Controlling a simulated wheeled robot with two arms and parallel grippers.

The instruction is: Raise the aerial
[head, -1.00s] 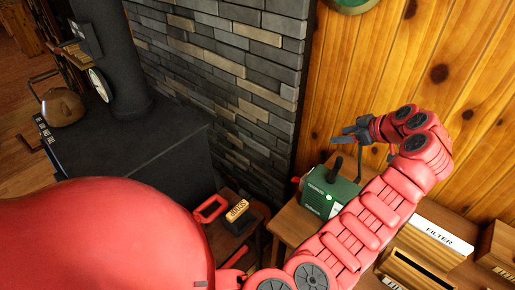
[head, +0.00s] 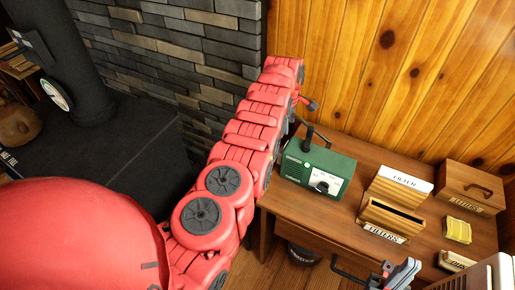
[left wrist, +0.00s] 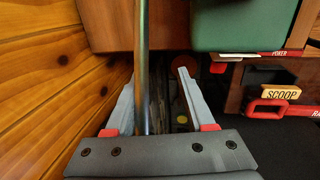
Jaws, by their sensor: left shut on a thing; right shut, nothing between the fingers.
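The green radio (head: 318,170) stands on the wooden desk, with a black carry handle and a short black upright piece on top. Its green side also shows in the left wrist view (left wrist: 245,25). The aerial (left wrist: 143,60), a thin metal rod, runs between the fingers of my left gripper (left wrist: 157,74), which is shut on it. In the head view my left gripper (head: 309,104) is mostly hidden behind its arm, above and behind the radio. How far the aerial is raised cannot be told. My right gripper (head: 396,272) is shut and empty, low at the desk's front.
The desk (head: 345,215) also holds a filter rack (head: 392,215), a wooden box (head: 470,188) and a yellow block (head: 458,230). The plank wall (head: 400,80) is close behind. A dark stove (head: 120,150) stands left. A red-handled scoop (left wrist: 262,104) shows in the left wrist view.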

